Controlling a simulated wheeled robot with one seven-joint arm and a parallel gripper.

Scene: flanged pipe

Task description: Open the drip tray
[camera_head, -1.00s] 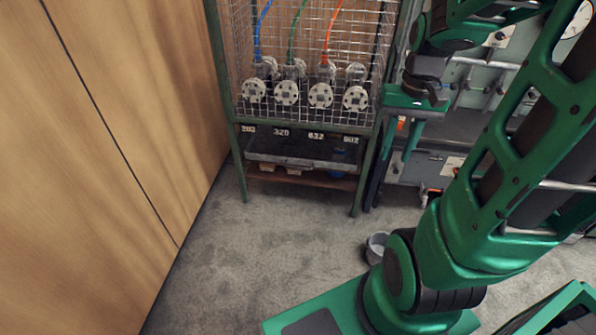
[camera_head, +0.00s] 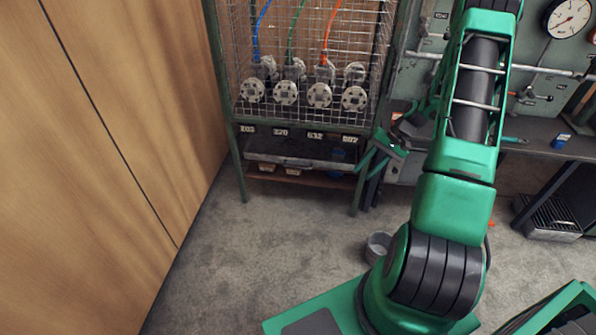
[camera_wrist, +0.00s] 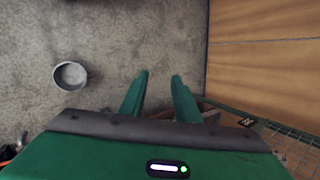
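The drip tray (camera_head: 300,163) is a wide, shallow grey tray under the wire cage of the green-framed rack (camera_head: 238,160). It sits below the row of number labels and above a brown lower shelf. My gripper (camera_head: 366,166) is at the rack's right front leg, to the right of the tray and apart from it. In the wrist view my gripper (camera_wrist: 160,76) is open, with bare floor between its two green fingers. The rack's corner, mesh and a label show at lower right there, partly hidden behind my gripper; the tray is not clearly seen.
A small grey bucket (camera_head: 378,246) stands on the floor by my base; it also shows in the wrist view (camera_wrist: 70,76). A wooden wall (camera_head: 90,170) stands left of the rack. A workbench (camera_head: 540,137) is at right. The floor before the rack is clear.

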